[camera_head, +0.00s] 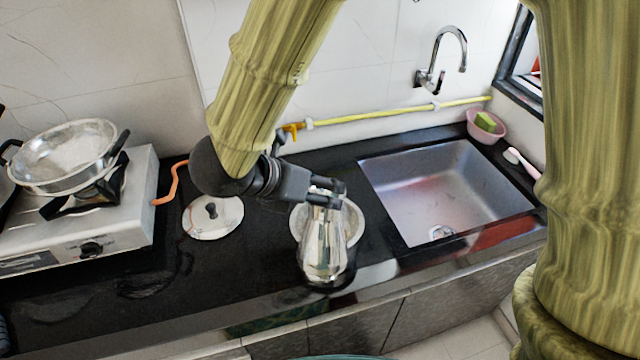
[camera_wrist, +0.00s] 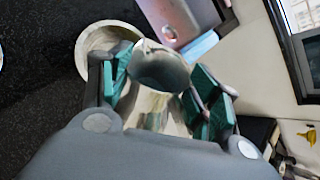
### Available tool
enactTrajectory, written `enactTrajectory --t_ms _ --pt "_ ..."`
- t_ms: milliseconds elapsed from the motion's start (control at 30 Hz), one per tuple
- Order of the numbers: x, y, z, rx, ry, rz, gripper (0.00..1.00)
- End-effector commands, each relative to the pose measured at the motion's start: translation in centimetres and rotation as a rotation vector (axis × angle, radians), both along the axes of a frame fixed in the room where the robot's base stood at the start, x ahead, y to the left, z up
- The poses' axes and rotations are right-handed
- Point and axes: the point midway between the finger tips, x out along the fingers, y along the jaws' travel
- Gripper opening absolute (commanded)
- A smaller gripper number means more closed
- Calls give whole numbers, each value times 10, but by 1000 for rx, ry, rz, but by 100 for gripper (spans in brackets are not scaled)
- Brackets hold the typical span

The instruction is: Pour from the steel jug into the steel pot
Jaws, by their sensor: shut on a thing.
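The steel jug (camera_head: 322,248) is upright near the front edge of the black counter, right of the middle. My gripper (camera_head: 325,190) is shut on its upper part from above and behind. In the wrist view, the jug's open mouth (camera_wrist: 160,70) shows between the green-padded fingers (camera_wrist: 165,95). I cannot tell whether the jug's base touches the counter. The steel pot (camera_head: 68,155) is on the stove at the far left, wide and open, with black handles; it looks empty. My gripper and the jug are well to its right.
A pale round dish (camera_head: 354,218) lies behind the jug. A lid with a dark knob (camera_head: 213,218) lies between stove (camera_head: 120,220) and jug. An orange hose (camera_head: 172,186) runs by the stove. The sink (camera_head: 450,190) is at right, with a pink bowl (camera_head: 486,130) beyond it.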

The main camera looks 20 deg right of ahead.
Motion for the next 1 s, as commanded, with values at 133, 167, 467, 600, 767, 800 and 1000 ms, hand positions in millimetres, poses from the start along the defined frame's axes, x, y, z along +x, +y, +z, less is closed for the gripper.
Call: enactTrajectory --t_ms 133,167,467,600,767,800,1000 --pt "1 0 -5 16 37 -1 0" --pt "2 -1 -6 19 43 -1 0" --pt "4 -2 -20 46 116 -2 0" --pt "6 -2 -26 59 149 -2 0" --pt "7 -3 -33 73 188 -2 0" --pt "6 -2 -33 73 187 0 0" --pt "6 -2 -33 74 188 0 0"
